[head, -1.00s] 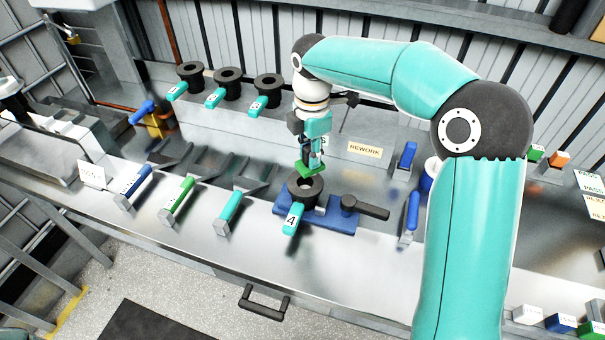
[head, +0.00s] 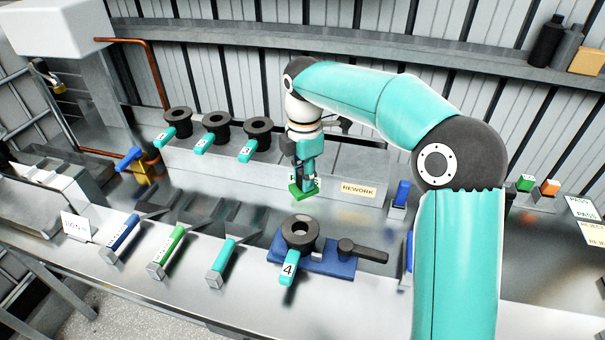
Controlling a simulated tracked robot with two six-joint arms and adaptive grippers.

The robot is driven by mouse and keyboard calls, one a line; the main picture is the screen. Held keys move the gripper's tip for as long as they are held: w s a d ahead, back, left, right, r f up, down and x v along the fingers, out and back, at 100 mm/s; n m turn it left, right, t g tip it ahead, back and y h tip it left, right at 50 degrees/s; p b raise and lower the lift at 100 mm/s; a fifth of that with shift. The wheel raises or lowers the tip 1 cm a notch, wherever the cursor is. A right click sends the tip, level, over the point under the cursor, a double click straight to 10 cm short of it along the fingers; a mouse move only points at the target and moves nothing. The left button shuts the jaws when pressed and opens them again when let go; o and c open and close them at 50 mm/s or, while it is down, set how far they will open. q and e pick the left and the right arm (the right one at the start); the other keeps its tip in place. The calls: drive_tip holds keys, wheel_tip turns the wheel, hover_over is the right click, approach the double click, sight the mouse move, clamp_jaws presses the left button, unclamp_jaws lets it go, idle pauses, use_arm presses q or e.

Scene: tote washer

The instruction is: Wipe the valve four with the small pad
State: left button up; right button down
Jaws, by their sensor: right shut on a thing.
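Valve four is a dark ring-shaped body (head: 300,232) with a teal tag (head: 289,268) marked 4. It sits upright on a blue fixture (head: 335,262) on the metal bench. My right gripper (head: 305,178) points down and is shut on the small green pad (head: 302,191). The pad is behind and above the valve, with a clear gap between them. The gripper's fingers are small and partly hidden. My left gripper is not in view.
Several more dark valves with teal tags, one of them here (head: 216,124), stand on a raised ledge behind. Blue, green and teal handled tools, such as the green one (head: 166,252), lie left of the fixture. A dark handle (head: 362,250) sits at the fixture's right. A REWORK sign (head: 358,190) is behind.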

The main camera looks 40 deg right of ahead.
drive_tip(key=shift+f+b, duration=1.85)
drive_tip(key=shift+f, duration=1.45)
drive_tip(key=shift+f, duration=0.1)
drive_tip(key=shift+f+b, duration=0.95)
drive_tip(key=shift+f, duration=0.45)
drive_tip(key=shift+s+d, duration=0.5)
drive_tip(key=shift+s, duration=0.05)
